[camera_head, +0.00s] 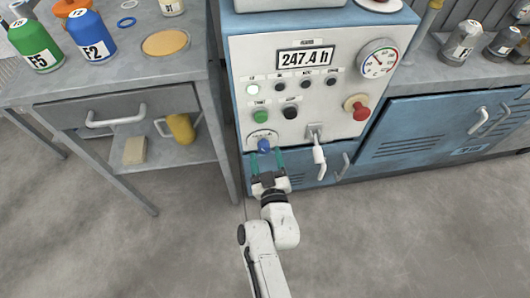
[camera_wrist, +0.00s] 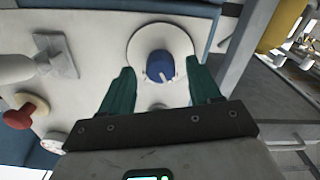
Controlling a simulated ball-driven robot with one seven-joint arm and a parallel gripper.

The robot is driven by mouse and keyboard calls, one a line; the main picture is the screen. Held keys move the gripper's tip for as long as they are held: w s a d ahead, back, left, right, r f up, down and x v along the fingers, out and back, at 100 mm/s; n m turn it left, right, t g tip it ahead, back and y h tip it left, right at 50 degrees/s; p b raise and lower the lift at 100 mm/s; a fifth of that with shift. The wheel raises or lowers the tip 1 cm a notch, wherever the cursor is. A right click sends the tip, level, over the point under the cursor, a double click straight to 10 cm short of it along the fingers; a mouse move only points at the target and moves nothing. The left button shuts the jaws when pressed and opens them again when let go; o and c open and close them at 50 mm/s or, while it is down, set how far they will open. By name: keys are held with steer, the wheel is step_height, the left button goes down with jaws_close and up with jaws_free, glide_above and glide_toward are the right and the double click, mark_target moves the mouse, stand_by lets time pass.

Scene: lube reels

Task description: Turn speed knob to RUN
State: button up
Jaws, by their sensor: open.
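The blue speed knob (camera_head: 264,146) sits on a pale round plate low on the left of the white control panel. My gripper (camera_head: 265,160) is open in front of the panel, with its green fingers on either side of the knob in the head view. In the wrist view the knob (camera_wrist: 160,66) shows a white pointer mark, and its round plate (camera_wrist: 135,48) is behind it. There the gripper fingers (camera_wrist: 163,85) stand apart to the left and right of the knob. I cannot tell whether they touch it. The RUN label is too small to read.
A white lever handle (camera_head: 319,154) projects just right of the knob. A red knob (camera_head: 358,107) and green (camera_head: 260,117) and black (camera_head: 290,112) buttons are above. A workbench (camera_head: 130,75) with bottles stands left, and blue cabinets (camera_head: 440,125) stand right. The floor in front is clear.

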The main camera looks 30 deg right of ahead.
steer(key=shift+x, duration=1.05)
steer(key=shift+c, duration=0.4)
steer(key=c, duration=1)
